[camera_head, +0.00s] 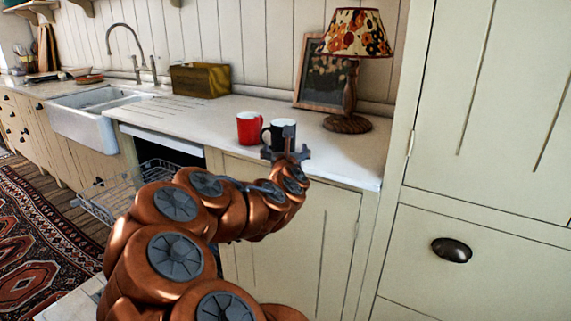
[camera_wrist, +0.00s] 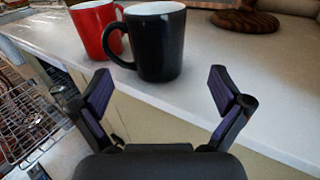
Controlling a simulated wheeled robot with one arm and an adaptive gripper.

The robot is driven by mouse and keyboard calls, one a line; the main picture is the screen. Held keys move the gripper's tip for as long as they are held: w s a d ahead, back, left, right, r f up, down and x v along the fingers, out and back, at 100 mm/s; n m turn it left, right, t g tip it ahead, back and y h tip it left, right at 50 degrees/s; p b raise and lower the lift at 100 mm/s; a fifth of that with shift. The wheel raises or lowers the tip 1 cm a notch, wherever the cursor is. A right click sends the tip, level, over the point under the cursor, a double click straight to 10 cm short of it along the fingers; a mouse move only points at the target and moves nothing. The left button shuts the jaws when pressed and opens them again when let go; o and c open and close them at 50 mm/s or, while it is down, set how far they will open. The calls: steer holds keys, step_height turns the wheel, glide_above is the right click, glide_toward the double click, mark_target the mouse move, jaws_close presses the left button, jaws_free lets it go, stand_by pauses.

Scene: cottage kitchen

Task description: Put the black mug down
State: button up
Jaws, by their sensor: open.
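The black mug (camera_head: 283,132) stands upright on the white countertop (camera_head: 228,106) near its front edge. In the wrist view the black mug (camera_wrist: 160,45) shows its handle on the left side and a white inside. My gripper (camera_head: 288,148) is at the counter's front edge and hides the mug's lower part in the head view. In the wrist view my gripper (camera_wrist: 160,92) is open, with its fingers spread wide and nothing between them. The mug is beyond the fingertips, apart from them.
A red mug (camera_head: 249,128) stands close beside the black mug on its left. A lamp (camera_head: 350,75) and a picture frame (camera_head: 325,72) stand behind to the right. A wooden box (camera_head: 200,80) and a white sink (camera_head: 95,115) are further left. The counter to the right is clear.

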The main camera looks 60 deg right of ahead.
steer(key=shift+b+v, duration=0.3)
steer(key=shift+v, duration=1.35)
steer(key=s+a+f+m+g+y, duration=0.1)
steer(key=a+f+m+g+y, duration=0.15)
steer(key=a+f+m, duration=0.55)
steer(key=s+a+f+m+g+y, duration=0.1)
steer(key=a+f+m+g+y, duration=0.25)
steer(key=a, duration=0.55)
steer(key=s+a+f+m+g+y, duration=0.1)
steer(key=a+f+m+y, duration=0.2)
steer(key=a+f+m, duration=0.45)
steer(key=s+a+m+g+y, duration=0.3)
steer(key=s+a, duration=0.4)
steer(key=a, duration=0.4)
steer(key=s+a+m+g+y, duration=0.2)
steer(key=s+a+g, duration=0.1)
steer(key=s+a, duration=0.5)
steer(key=a, duration=0.3)
steer(key=shift+a+f+m+y, duration=0.2)
steer(key=shift+m+y, duration=0.2)
